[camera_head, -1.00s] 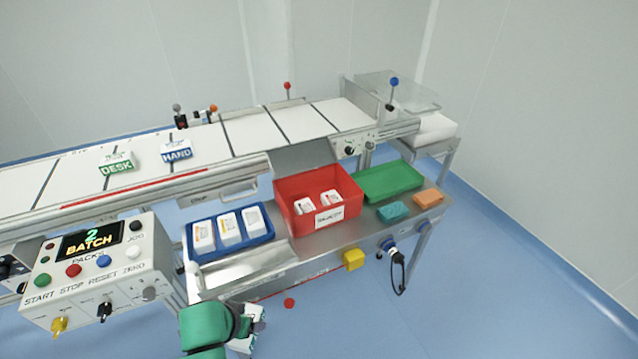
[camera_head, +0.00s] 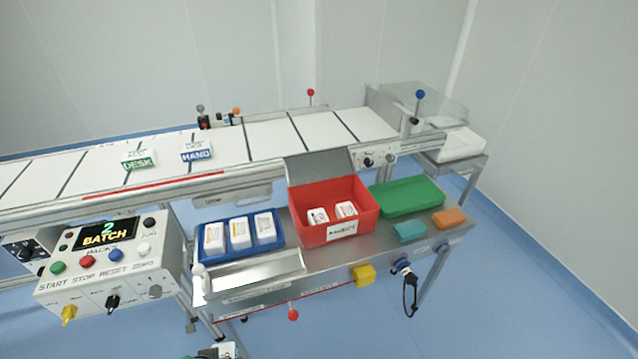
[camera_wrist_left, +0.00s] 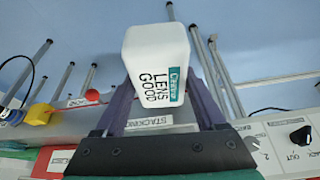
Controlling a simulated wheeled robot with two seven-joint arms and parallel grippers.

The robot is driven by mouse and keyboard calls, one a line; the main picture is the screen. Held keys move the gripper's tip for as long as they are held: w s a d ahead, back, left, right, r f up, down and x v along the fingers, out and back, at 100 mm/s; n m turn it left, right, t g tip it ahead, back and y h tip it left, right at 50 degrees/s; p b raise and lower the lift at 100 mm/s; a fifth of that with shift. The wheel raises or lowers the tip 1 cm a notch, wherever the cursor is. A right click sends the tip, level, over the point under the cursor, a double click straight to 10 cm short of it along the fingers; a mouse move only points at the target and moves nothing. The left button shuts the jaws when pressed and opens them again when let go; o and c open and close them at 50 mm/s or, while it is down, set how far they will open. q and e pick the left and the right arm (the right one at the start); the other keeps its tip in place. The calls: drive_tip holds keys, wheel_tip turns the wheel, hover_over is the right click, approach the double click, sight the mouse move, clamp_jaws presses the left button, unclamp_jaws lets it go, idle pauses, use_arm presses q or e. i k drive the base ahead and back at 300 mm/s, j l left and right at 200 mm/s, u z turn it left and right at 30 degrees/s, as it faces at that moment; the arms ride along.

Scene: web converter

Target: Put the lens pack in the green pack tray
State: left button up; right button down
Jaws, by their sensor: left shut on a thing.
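The lens pack (camera_wrist_left: 155,62) is a white box with rounded edges, marked LENS GOOD in dark letters with a teal label, in the left wrist view. My left gripper (camera_wrist_left: 163,82) is shut on it, with a purple finger on each side. In the head view only a small part of my left gripper and a white pack (camera_head: 226,349) show at the bottom edge. The green pack tray (camera_head: 407,197) lies empty on the steel shelf, right of the red bin. My right gripper is not in view.
A red bin (camera_head: 348,232) with two white packs and a raised lid stands left of the green tray. A blue tray (camera_head: 240,252) holds three packs. Teal (camera_head: 409,232) and orange (camera_head: 449,218) blocks lie before the green tray. A control box (camera_head: 103,265) stands at left.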

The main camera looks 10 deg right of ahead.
sight(412, 197)
drive_tip(key=i+l+u, duration=0.15)
drive_tip(key=l+u, duration=0.25)
drive_tip(key=l, duration=1.05)
drive_tip(key=k+l+u, duration=0.1)
drive_tip(key=l+u, duration=0.3)
drive_tip(key=l, duration=1)
